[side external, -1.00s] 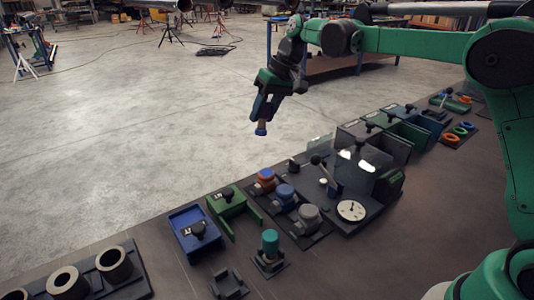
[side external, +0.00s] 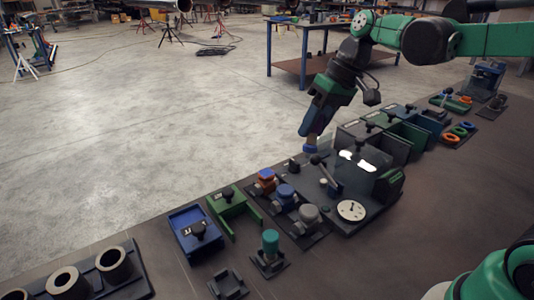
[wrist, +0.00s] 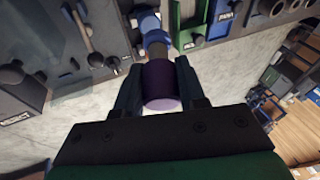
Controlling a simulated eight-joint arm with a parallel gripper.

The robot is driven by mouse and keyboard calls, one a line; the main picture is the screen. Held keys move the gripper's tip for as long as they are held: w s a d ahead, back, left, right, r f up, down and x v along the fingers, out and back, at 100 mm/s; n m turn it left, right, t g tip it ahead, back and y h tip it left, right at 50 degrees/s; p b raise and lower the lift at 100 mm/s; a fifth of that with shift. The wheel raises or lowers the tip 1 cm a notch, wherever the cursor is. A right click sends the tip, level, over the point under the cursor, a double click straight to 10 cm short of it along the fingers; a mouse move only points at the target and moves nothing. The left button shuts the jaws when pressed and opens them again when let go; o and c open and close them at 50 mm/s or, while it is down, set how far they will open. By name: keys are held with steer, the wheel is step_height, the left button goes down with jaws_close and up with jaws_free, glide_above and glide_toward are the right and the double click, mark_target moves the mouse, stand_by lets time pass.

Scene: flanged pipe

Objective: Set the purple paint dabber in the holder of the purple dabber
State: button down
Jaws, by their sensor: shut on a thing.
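My gripper (side external: 313,133) is shut on the purple dabber (wrist: 160,85). A dark, empty holder (side external: 228,285) stands at the front of the bench, below and left of the gripper. No purple mark is visible on it. Beside it, a teal dabber (side external: 270,241) stands upright in a similar holder.
A panel with a lever, dial (side external: 351,210) and clear shield is just right of the gripper. Orange, blue and grey knobs (side external: 308,214), a green bracket (side external: 227,204) and a blue tray (side external: 195,231) stand left of it. A rack with round holes (side external: 114,263) is farther left.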

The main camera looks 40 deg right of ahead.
steer(key=a+f+n, duration=0.3)
steer(key=a+n, duration=0.1)
steer(key=a, duration=0.2)
steer(key=a+f+n, duration=0.3)
steer(key=a+n, duration=0.1)
steer(key=a, duration=0.2)
steer(key=n+g, duration=0.1)
steer(key=n, duration=0.6)
glide_toward(216, 289)
steer(key=w+a+f, duration=0.1)
steer(key=shift+w+a+y, duration=0.1)
steer(key=shift+w+y, duration=0.1)
steer(key=shift+y, duration=0.1)
steer(key=shift+f, duration=0.1)
steer(key=shift+f, duration=1.15)
steer(key=shift+f, duration=1.1)
